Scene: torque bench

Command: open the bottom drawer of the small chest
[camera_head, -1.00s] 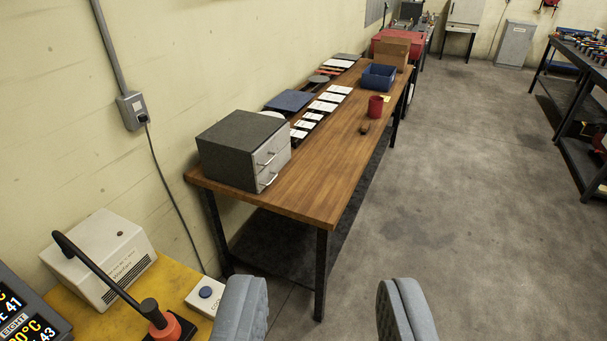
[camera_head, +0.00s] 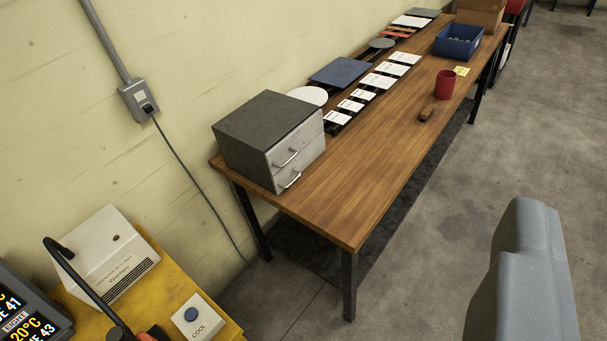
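The small chest (camera_head: 268,142) stands on the near left end of the wooden table, against the wall. It has a dark speckled top and side and a light grey front facing right. The front has two drawers, one above the other, each with a bar handle. The bottom drawer (camera_head: 301,175) looks shut, and so does the top drawer (camera_head: 292,152). One grey finger of my gripper (camera_head: 528,280) shows at the lower right, well apart from the chest and touching nothing visible. The other finger is out of frame. Nothing is seen held.
The wooden table (camera_head: 345,200) has free room in front of the chest. A red mug (camera_head: 445,84), a blue bin (camera_head: 458,41) and white cards (camera_head: 378,80) stand farther back. A yellow bench (camera_head: 190,290) with a white box (camera_head: 108,262) is at lower left. Floor is clear at right.

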